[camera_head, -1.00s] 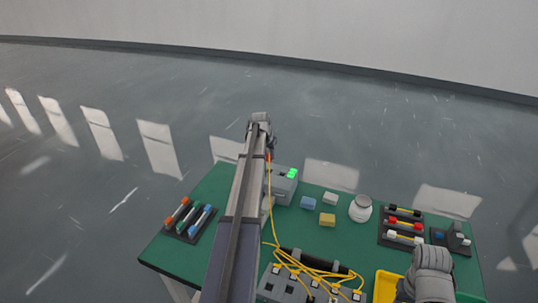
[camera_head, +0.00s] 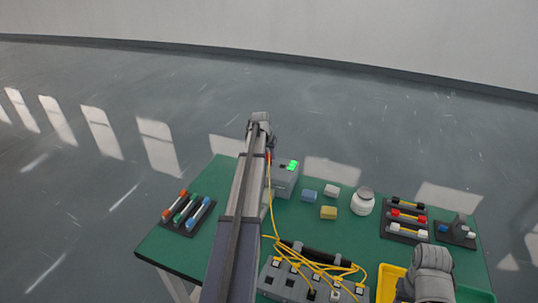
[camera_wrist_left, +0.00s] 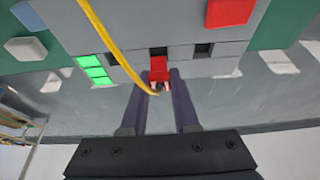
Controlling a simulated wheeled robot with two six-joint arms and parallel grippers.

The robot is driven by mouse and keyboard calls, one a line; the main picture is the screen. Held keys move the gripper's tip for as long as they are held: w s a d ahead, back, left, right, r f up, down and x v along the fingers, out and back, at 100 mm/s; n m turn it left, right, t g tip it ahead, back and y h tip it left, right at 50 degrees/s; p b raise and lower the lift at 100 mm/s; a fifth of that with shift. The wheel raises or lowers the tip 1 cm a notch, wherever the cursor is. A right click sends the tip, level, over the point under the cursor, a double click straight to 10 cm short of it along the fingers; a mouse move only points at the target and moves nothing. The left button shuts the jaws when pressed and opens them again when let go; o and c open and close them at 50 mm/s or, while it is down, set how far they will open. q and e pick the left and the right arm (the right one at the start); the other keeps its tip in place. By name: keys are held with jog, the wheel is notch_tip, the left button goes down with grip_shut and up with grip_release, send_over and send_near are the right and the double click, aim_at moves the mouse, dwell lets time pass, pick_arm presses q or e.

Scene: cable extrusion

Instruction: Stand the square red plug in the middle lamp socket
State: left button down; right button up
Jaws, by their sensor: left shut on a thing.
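My left gripper (camera_wrist_left: 158,82) is shut on the red plug (camera_wrist_left: 158,69), with one finger on each side. The plug also shows in the head view (camera_head: 269,157), and a yellow cable (camera_wrist_left: 110,40) runs from it. The grey lamp box (camera_head: 287,181) stands at the table's back edge. In the left wrist view, the plug is just below the middle dark socket (camera_wrist_left: 158,51), between two other dark openings. I cannot tell whether its tip is in. Green lamps (camera_wrist_left: 95,69) glow at the left. My right gripper's fingers are hidden below its wrist (camera_head: 433,262).
Loose blue (camera_head: 309,196), white (camera_head: 331,190) and yellow (camera_head: 328,213) blocks and a white jar (camera_head: 363,203) stand right of the box. Yellow cables tangle over a grey socket block (camera_head: 290,282) at the front. Plug racks stand left (camera_head: 188,213) and right (camera_head: 404,220).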

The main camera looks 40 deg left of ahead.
aim_at(268, 155)
pick_arm(q)
jog(key=shift+f+b, duration=1.05)
jog(key=shift+f, duration=0.05)
dwell(0.6)
jog(key=shift+s+d+f+b, duration=0.1)
jog(key=shift+s+d+b, duration=0.05)
jog(key=shift+s+b, duration=0.15)
jog(key=c, duration=0.6)
grip_release()
jog(key=shift+c, duration=0.2)
jog(key=shift+o, duration=0.3)
jog(key=shift+r+p, duration=0.3)
jog(key=shift+p, duration=0.2)
jog(key=p+v, duration=0.6)
jog(key=v, duration=0.1)
jog(key=shift+r+p, duration=0.35)
jog(key=shift+p, duration=0.05)
jog(key=shift+f, duration=0.1)
jog(key=shift+w, duration=0.1)
